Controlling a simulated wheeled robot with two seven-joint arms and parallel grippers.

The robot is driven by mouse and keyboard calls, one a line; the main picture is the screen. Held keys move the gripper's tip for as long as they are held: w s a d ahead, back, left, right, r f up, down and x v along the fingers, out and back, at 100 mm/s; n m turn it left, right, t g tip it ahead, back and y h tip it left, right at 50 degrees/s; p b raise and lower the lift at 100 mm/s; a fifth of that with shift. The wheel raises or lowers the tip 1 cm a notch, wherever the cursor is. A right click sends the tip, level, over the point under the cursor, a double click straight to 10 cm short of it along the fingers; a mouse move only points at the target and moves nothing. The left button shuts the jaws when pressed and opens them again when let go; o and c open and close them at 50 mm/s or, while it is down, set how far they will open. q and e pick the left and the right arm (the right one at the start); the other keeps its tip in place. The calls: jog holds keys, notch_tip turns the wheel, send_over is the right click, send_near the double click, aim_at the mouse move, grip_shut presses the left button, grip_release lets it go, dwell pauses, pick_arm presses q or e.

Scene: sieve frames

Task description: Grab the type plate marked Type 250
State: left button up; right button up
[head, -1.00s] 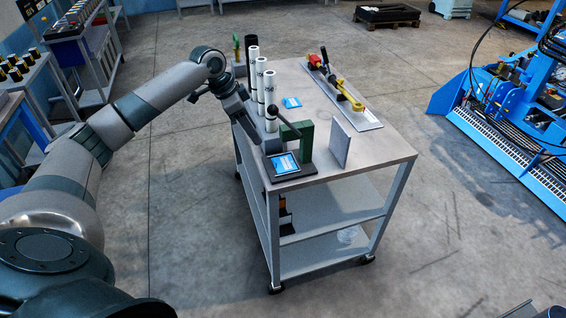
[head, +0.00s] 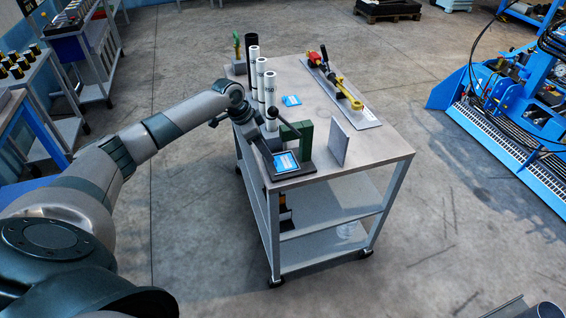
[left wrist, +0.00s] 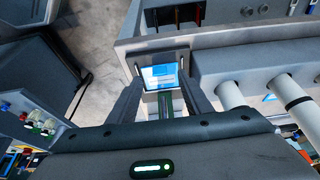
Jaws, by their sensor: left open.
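A blue-and-white type plate (head: 285,162) lies in a dark holder at the table's near left corner. A second small blue-and-white plate (head: 291,100) lies flat farther back on the tabletop. I cannot read the type number on either. My left gripper (head: 264,143) is just beside the holder, on its far left side, pointing down towards it. In the left wrist view the jaws (left wrist: 160,84) are open, with the holder's plate (left wrist: 161,76) showing between and beyond them. Contact cannot be told. My right gripper is not in view.
White tubes (head: 270,90) and a black tube (head: 251,50) stand behind the gripper. A green block (head: 304,138) and an upright grey panel (head: 339,146) stand near the holder. A yellow-handled tool (head: 349,97) lies on a plate at right. The tabletop's right front is clear.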

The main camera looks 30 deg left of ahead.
aim_at(284, 160)
pick_arm(q)
jog(key=shift+w+d+f+p, duration=0.25)
jog(key=shift+f+p, duration=0.1)
jog(key=shift+p, duration=0.1)
jog(key=p+x, duration=0.2)
jog(key=x, duration=0.1)
jog(key=shift+d+f, duration=0.1)
jog(key=shift+f, duration=0.2)
jog(key=shift+w+f, duration=0.15)
jog(key=shift+f, duration=0.15)
jog(key=shift+c, duration=0.3)
grip_shut()
jog(key=shift+r, duration=0.15)
